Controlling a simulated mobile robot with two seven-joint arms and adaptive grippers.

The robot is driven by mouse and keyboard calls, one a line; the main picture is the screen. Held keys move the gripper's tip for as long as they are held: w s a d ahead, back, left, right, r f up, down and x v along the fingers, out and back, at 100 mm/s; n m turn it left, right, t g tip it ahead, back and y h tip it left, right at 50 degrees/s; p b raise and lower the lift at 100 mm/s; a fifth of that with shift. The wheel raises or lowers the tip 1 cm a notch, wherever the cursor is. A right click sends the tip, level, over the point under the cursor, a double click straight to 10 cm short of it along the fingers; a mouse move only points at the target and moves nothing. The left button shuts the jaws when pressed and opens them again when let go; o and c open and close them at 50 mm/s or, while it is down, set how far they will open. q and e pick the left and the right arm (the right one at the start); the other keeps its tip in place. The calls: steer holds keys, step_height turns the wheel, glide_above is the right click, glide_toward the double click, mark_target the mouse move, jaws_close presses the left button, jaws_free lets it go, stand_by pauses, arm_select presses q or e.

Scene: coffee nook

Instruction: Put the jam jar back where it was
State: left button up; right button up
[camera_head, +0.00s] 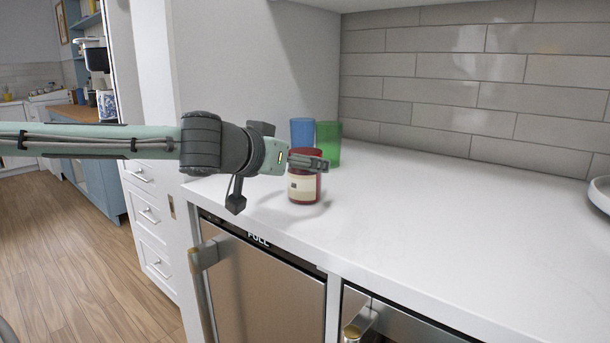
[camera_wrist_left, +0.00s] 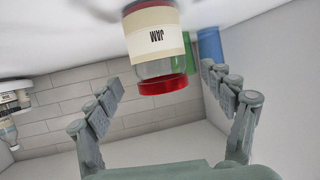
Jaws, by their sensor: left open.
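The jam jar (camera_head: 304,190), dark red with a cream label, stands upright on the white counter (camera_head: 420,225) near its front edge. My left gripper (camera_head: 321,164) reaches in from the left at the height of the jar's lid and covers part of its top. In the left wrist view, which is upside down, the jar (camera_wrist_left: 158,42) shows its "JAM" label and red lid. The open fingers of the left gripper (camera_wrist_left: 163,85) are on either side of the lid, with gaps visible. My right gripper is not in view.
A blue cup (camera_head: 302,131) and a green cup (camera_head: 328,143) stand close behind the jar. A white wall panel (camera_head: 240,60) rises at the left. The counter between is clear.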

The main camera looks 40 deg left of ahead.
arm_select(q)
steer(key=x, duration=0.2)
steer(key=shift+w+a+f, duration=0.1)
steer(key=shift+w+f, duration=0.1)
steer(key=shift+f, duration=0.05)
steer(key=shift+w+f, duration=0.1)
steer(key=shift+w, duration=0.55)
steer(key=shift+c, duration=1.6)
steer(key=c, duration=1.4)
steer(key=shift+c, duration=0.2)
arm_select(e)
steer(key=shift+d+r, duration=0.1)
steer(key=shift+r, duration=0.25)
